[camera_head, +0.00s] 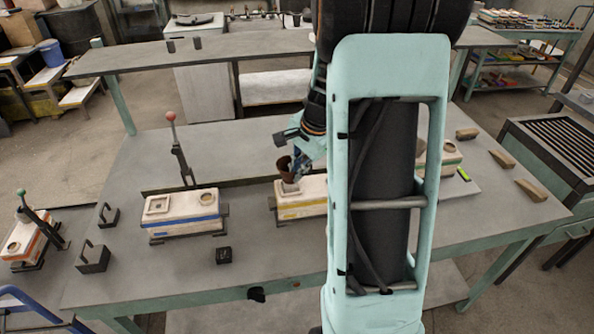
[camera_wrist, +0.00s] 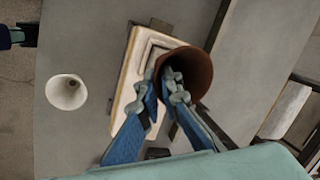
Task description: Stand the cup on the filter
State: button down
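My gripper (camera_head: 292,170) is shut on the wall of a brown, open-topped cup (camera_head: 284,168). In the wrist view the cup (camera_wrist: 192,70) is tilted in the picture, with one finger reaching inside its rim and the other outside. The cup is over the left end of the pale mould with a yellow stripe (camera_head: 301,212). In the wrist view a square pale frame on this mould (camera_wrist: 126,96) shows partly behind the cup. I cannot make out the filter for certain there. Whether the cup touches anything below is hidden.
A pale cone-shaped piece (camera_wrist: 67,92) stands on the table beside the mould. A blue-striped mould (camera_head: 183,220) is to the left, with a red-knobbed lever (camera_head: 179,150) behind it. Small wooden blocks (camera_head: 502,159) lie at the right. My arm hides the middle of the table.

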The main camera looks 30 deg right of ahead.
jog(key=shift+f+b, duration=0.5)
jog(key=shift+f, duration=0.15)
dwell(0.4)
jog(key=c, duration=2.1)
grip_release()
jog(key=shift+r, duration=0.1)
jog(key=v, duration=1.2)
